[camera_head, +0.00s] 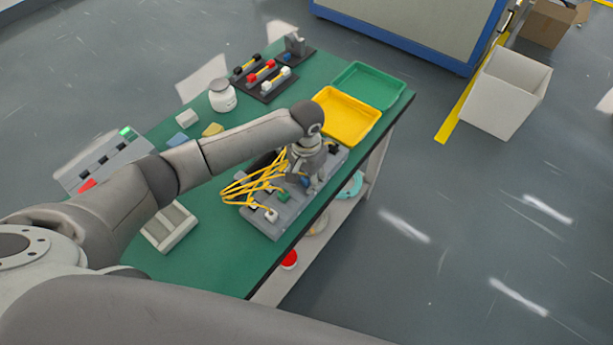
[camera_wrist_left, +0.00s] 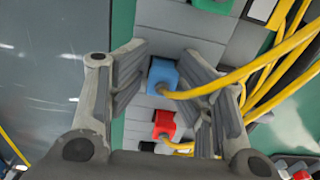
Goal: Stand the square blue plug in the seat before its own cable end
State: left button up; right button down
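The square blue plug (camera_wrist_left: 162,75) sits on the grey cable fixture (camera_head: 270,226), with a yellow cable end at its side; I cannot tell whether they touch. A bit of blue (camera_head: 305,181) shows beside my gripper in the head view. My left gripper (camera_head: 312,186) points down over the fixture. In the left wrist view its fingers (camera_wrist_left: 170,95) are spread on both sides of the blue plug, with gaps to each. A red plug (camera_wrist_left: 163,124) with its own yellow cable is below it, also between the fingers. My right gripper is out of view.
Yellow cables (camera_head: 245,188) loop left of the gripper. A green plug (camera_head: 283,197) sits near it. A yellow tray (camera_head: 350,129) and a green tray (camera_head: 394,94) lie beyond. A rack with black, red and white pieces (camera_head: 262,74) stands at the back. The table's right edge is close.

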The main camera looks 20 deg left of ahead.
aim_at(307, 178)
pick_arm(q)
jog(key=shift+s+a+f, duration=0.1)
jog(key=shift+s+f, duration=0.1)
jog(key=shift+f, duration=0.15)
jog(key=shift+r, duration=0.15)
notch_tip(307, 178, up, 12)
jog(key=shift+w, duration=0.15)
